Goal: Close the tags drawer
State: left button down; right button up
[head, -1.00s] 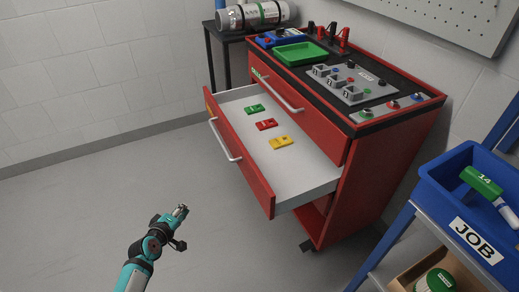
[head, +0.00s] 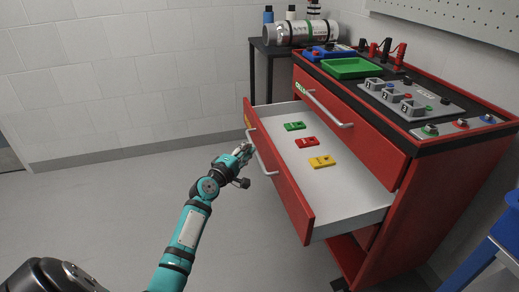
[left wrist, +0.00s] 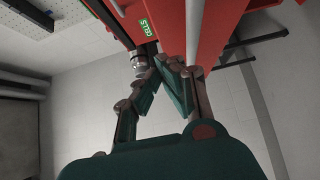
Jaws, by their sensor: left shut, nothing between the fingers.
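The tags drawer (head: 350,192) is pulled out of the red cabinet (head: 450,190). It holds a green tag (head: 294,126), a red tag (head: 307,142) and a yellow tag (head: 322,161). Its red front has a pale bar handle (head: 262,152). My left gripper (head: 249,148) is at the front of the drawer, close to the handle; I cannot tell whether it touches. In the left wrist view, the left gripper's fingers (left wrist: 170,72) meet with nothing between them, below red cabinet surfaces and a green label (left wrist: 146,27). My right gripper is not in view.
The drawer above (head: 350,130) is shut. The cabinet top carries a green tray (head: 352,68) and a grey panel with switches (head: 410,98). A dark side table (head: 270,52) bears a cylinder. A blue frame (head: 490,250) stands at the right. The floor at left is clear.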

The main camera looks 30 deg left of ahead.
pick_arm(q)
jog(key=shift+w+d, duration=0.65)
jog(key=shift+w, duration=0.3)
jog(key=shift+w+d, duration=0.65)
jog(key=shift+w, duration=0.25)
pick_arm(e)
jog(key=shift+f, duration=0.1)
pick_arm(q)
jog(key=shift+d, duration=0.1)
